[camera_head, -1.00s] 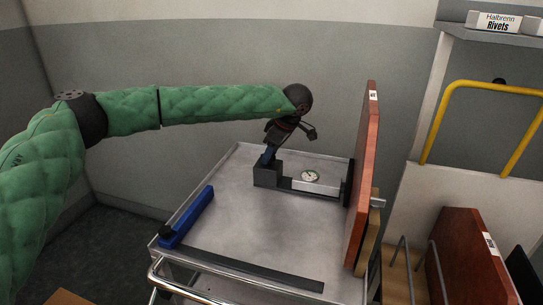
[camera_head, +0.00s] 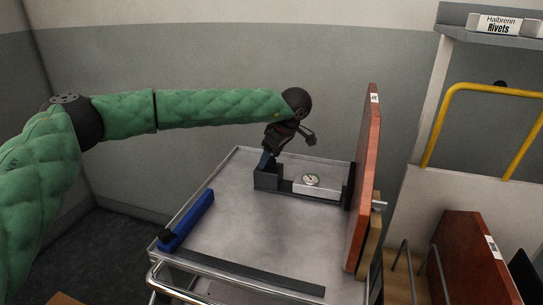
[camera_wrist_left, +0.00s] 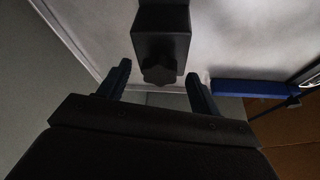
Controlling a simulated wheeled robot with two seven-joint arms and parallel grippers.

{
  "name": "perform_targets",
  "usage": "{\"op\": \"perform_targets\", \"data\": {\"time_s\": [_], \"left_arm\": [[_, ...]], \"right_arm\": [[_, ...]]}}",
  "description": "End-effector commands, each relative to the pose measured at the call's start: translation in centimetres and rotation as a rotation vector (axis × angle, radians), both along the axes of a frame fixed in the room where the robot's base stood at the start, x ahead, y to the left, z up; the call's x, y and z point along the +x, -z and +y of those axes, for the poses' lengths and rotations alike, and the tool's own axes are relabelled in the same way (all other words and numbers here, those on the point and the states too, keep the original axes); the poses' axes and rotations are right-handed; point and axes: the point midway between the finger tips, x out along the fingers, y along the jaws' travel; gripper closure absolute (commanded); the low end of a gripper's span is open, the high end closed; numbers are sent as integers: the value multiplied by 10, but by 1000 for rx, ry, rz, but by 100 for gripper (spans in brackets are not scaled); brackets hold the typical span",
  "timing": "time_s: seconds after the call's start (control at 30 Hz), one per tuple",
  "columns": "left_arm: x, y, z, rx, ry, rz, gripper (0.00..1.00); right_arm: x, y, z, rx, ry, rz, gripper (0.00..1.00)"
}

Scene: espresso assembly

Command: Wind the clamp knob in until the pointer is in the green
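The clamp (camera_head: 317,190) lies on the metal top of a cart, with a dark block at its left end. A round white gauge (camera_head: 311,179) with some green on its face sits on the clamp; its pointer is too small to read. The dark lobed clamp knob (camera_wrist_left: 159,71) shows in the left wrist view on the end of the block. My left gripper (camera_head: 266,160) reaches down at that end of the clamp. In the left wrist view its fingers (camera_wrist_left: 158,80) are apart, one to each side of the knob, with visible gaps. My right gripper is out of view.
A blue bar (camera_head: 188,220) lies along the left edge of the cart top (camera_head: 235,235). A tall reddish-brown panel (camera_head: 362,180) stands at the cart's right side. The middle of the cart top is clear. A shelf with a rivets box (camera_head: 494,23) is at upper right.

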Motion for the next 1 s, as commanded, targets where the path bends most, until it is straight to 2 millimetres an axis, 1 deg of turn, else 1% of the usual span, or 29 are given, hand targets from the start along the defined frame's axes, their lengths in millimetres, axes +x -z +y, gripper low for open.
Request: {"op": "perform_targets", "data": {"time_s": [0.23, 0.37, 0.57, 0.8, 0.9, 1.0], "left_arm": [[0, -1, 0, 0, 0, 0, 36], [-1, -6, -2, -1, 0, -1, 36], [-6, -28, -10, 0, 0, -2, 36], [-13, -61, -22, 0, 0, -1, 36], [-15, -69, -24, 0, 0, 0, 36], [-16, -72, -25, -1, 0, 1, 36]], "right_arm": [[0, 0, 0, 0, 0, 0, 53], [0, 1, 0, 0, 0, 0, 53], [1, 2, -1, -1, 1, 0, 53], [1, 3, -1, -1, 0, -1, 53], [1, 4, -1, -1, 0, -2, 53], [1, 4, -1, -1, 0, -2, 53]]}}
